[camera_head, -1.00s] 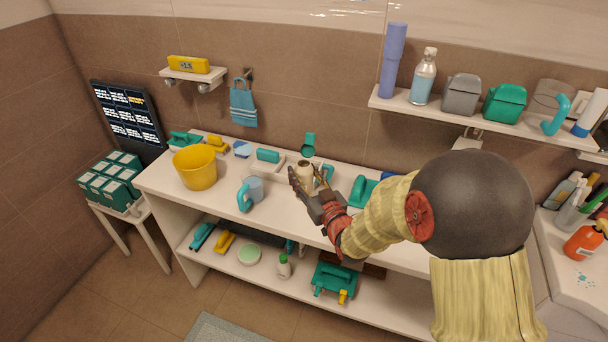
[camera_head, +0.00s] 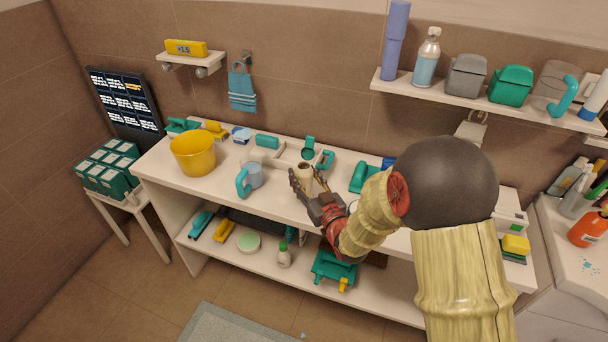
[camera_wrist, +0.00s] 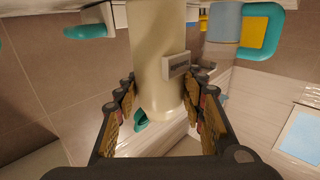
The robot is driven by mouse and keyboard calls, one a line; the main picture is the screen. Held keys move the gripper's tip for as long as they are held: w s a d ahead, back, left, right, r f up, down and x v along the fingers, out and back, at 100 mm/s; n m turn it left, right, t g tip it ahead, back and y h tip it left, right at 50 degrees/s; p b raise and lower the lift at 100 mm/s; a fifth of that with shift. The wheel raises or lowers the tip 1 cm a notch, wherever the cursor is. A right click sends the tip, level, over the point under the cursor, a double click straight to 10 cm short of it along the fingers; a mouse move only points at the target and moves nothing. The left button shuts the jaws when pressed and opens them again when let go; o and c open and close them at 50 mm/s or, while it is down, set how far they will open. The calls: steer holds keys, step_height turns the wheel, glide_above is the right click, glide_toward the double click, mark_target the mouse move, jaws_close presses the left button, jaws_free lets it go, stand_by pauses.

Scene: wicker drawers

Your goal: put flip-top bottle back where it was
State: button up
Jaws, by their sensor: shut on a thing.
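My gripper (camera_head: 312,188) is shut on a cream-coloured bottle (camera_head: 305,171), which I take to be the flip-top bottle. It is over the counter (camera_head: 215,192), right of the blue-grey mug. In the wrist view the bottle (camera_wrist: 158,60) is between the two fingers (camera_wrist: 160,112), with a small grey label or clip on its side. Its cap cannot be made out. Whether the bottle touches the counter is hidden by the gripper.
A yellow bucket (camera_head: 193,153) and the mug (camera_head: 252,176) stand left of my gripper. Teal items and a pale tray (camera_head: 270,155) lie behind it. A wall shelf (camera_head: 470,107) with bottles and containers is at upper right. The lower shelf (camera_head: 215,250) holds several items.

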steer(key=shift+f+b, duration=0.55)
steer(key=shift+b, duration=0.05)
stand_by(0.3)
steer(key=o, duration=1.5)
steer(key=v, duration=1.2)
steer(key=s+d+r+m+g+h+p, duration=0.25)
steer(key=s+d+r+g+h, duration=0.2)
steer(key=d+r+h, duration=0.4)
steer(key=s+d+r+g, duration=0.2)
steer(key=s, duration=0.5)
steer(key=s+d+r+m+g, duration=0.1)
steer(key=s+d+r+g, duration=0.1)
steer(key=s, duration=0.6)
steer(key=s+d+r+m+g+y, duration=0.1)
steer(key=s+d+r+g, duration=0.1)
steer(key=s, duration=0.5)
steer(key=shift+s+m+p, duration=0.25)
steer(key=shift+s+p, duration=0.1)
steer(key=shift+p, duration=0.05)
